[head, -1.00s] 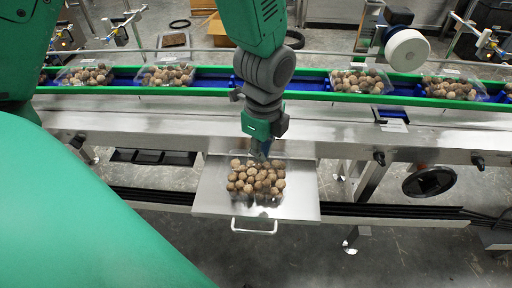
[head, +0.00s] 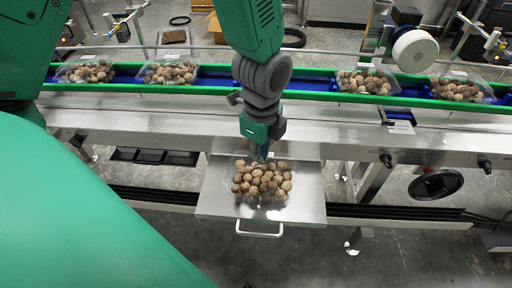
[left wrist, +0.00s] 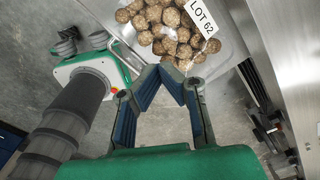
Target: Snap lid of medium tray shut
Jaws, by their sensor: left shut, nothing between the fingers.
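The clear tray of brown round pieces (head: 262,180) sits on the metal pull-out shelf (head: 310,190) at the middle front. In the left wrist view its pieces (left wrist: 165,25) show at the top, with a white "LOT 62" label (left wrist: 203,18) over them. I cannot tell whether the lid is open or shut. My left gripper (head: 262,155) points down at the tray's far edge. In the left wrist view its blue fingertips (left wrist: 172,72) meet with nothing between them, close to the tray's edge. I cannot tell if they touch it. My right gripper is not in view.
A blue conveyor (head: 215,80) with green rails runs behind the shelf and carries several filled clear trays (head: 370,80). A white roll (head: 414,50) stands behind it at right. The shelf has a front handle (head: 260,232). Bare shelf lies on both sides of the tray.

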